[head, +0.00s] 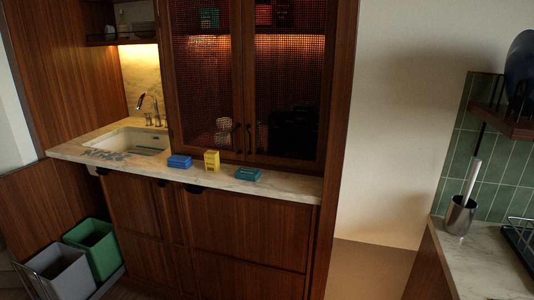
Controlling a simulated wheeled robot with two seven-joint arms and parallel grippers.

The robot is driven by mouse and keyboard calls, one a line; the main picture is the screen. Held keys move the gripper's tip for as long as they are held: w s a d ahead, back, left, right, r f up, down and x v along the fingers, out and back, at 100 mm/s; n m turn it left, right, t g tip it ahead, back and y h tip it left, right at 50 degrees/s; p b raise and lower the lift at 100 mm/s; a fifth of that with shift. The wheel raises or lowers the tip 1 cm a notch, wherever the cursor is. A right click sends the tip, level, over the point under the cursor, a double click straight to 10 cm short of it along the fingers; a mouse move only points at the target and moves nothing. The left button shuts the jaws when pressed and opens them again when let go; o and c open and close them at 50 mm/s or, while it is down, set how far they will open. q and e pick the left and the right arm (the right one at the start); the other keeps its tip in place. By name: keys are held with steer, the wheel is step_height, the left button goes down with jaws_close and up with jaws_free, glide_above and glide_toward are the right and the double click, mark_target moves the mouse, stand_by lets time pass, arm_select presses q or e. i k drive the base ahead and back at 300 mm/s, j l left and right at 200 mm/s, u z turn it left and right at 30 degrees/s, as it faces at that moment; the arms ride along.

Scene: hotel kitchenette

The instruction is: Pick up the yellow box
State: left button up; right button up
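The yellow box (212,160) stands upright on the marble counter (290,184), in front of the mesh-fronted cabinet doors. A blue box (179,161) lies just to its left, and a teal box (247,174) lies to its right with a small gap. Neither of my grippers shows in the head view.
A sink (140,141) with a faucet (150,108) is at the counter's left. A grey bin (66,276) and a green bin (95,247) stand in a pulled-out drawer at lower left. A second counter with a metal cup (459,216) is at right.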

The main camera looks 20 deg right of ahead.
mark_target(211, 158)
steer(key=i+z, duration=0.7)
steer(key=i+u, duration=0.25)
steer(key=k, duration=0.1)
